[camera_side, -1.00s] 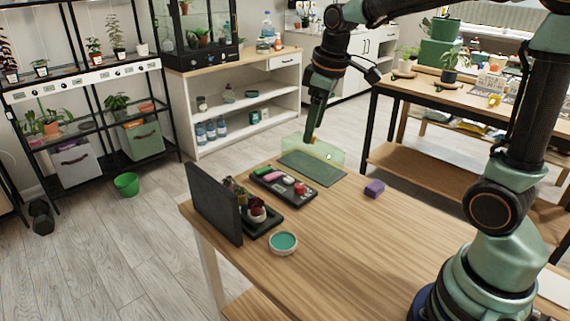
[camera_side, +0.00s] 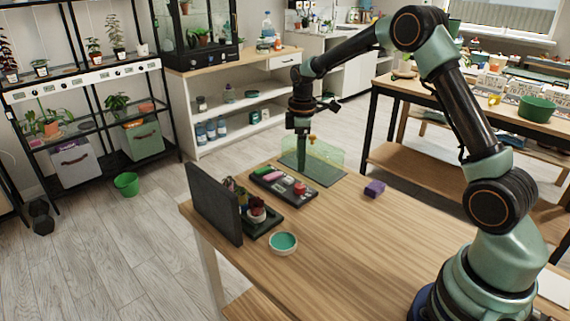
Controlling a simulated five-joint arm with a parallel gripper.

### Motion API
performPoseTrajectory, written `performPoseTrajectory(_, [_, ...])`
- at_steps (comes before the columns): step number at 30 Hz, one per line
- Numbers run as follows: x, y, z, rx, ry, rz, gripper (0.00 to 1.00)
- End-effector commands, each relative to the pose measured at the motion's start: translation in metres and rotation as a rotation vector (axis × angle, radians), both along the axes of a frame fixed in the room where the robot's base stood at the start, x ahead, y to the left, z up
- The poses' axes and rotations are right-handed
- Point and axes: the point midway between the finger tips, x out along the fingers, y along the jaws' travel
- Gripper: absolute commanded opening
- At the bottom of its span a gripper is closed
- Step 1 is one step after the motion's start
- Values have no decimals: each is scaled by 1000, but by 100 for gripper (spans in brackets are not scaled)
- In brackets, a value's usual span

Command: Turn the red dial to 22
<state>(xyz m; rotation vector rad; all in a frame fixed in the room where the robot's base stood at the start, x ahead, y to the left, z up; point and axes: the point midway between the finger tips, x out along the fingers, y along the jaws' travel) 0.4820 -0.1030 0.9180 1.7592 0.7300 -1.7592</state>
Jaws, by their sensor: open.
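The red dial (camera_side: 299,187) sits near the right end of a dark panel (camera_side: 283,194) on the wooden table. Its scale and pointer are too small to read. My gripper (camera_side: 302,168) points straight down just behind the dial, close to the panel's far right end and in front of or inside a translucent green box (camera_side: 325,154). It is open, holds nothing that I can see, and looks apart from the dial. The gap between its fingers is hard to make out from this side.
The panel also carries green and pink pieces. A dark green mat (camera_side: 328,176) lies under the translucent box. A dark upright board (camera_side: 214,203), a tray with small plants (camera_side: 257,216), a teal-filled dish (camera_side: 284,243) and a purple block (camera_side: 375,189) stand around. The table's front middle is clear.

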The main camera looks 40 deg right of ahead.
Motion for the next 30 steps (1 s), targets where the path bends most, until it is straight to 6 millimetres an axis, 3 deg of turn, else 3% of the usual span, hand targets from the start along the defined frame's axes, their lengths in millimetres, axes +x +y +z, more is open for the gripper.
performPoseTrajectory(6, [-1,0,-44,1,5,-1,69])
performPoseTrajectory(12, [-1,0,-72,1,4,-1,69])
performPoseTrajectory(18, [-1,0,-84,0,1,-1,69])
performPoseTrajectory(26, [0,0,-85,0,0,-1,69])
performPoseTrajectory(27, [0,0,-85,0,0,-1,61])
performPoseTrajectory(30, [0,0,-85,0,0,-1,23])
